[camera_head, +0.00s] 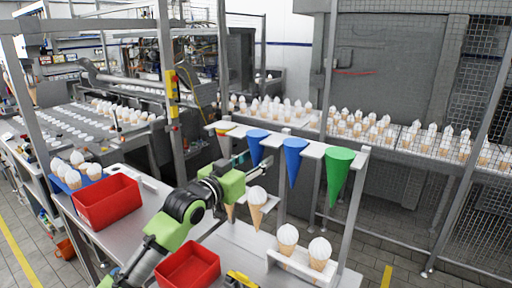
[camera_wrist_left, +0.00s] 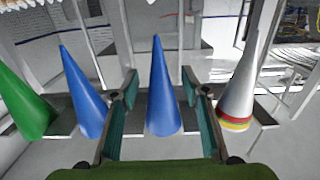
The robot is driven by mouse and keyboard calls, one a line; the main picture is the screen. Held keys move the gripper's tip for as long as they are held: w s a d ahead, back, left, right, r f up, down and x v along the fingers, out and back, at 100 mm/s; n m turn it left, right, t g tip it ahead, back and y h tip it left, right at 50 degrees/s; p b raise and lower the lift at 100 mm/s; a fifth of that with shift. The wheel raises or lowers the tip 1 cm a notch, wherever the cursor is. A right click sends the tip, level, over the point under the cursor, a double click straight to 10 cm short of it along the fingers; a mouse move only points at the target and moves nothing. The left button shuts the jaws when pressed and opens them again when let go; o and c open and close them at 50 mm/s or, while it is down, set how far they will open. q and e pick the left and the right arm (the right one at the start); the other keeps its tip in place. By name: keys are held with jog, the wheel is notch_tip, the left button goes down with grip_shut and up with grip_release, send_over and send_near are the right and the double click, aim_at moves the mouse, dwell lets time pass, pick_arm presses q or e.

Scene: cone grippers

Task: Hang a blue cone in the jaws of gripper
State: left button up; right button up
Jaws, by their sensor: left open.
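Two blue cones hang point down in the white rack in the head view, a left one (camera_head: 256,146) and a right one (camera_head: 293,158). My left gripper (camera_head: 246,160) is at the left blue cone, above the worktable. In the wrist view, where the cones appear point up, the open left gripper (camera_wrist_left: 163,105) has this blue cone (camera_wrist_left: 162,95) between its two fingers. Gaps show on both sides of it. The other blue cone (camera_wrist_left: 82,95) stands outside the fingers. My right gripper is not in view.
The rack (camera_head: 312,149) also holds a green cone (camera_head: 338,174) and a silver cone (camera_wrist_left: 239,85) with red and yellow bands. Ice cream cones (camera_head: 257,197) (camera_head: 288,236) are close by. Red bins (camera_head: 107,203) (camera_head: 188,268) stand on the worktable.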

aim_at(253, 157)
pick_arm(q)
jog(key=c, duration=1)
jog(key=shift+r, duration=0.2)
jog(key=shift+r+p, duration=0.3)
jog(key=shift+p, duration=0.25)
jog(key=shift+s+a, duration=0.1)
jog(key=shift+p+v, duration=1.2)
jog(key=shift+v, duration=1.35)
jog(key=shift+p+v, duration=0.55)
jog(key=shift+v, duration=1.05)
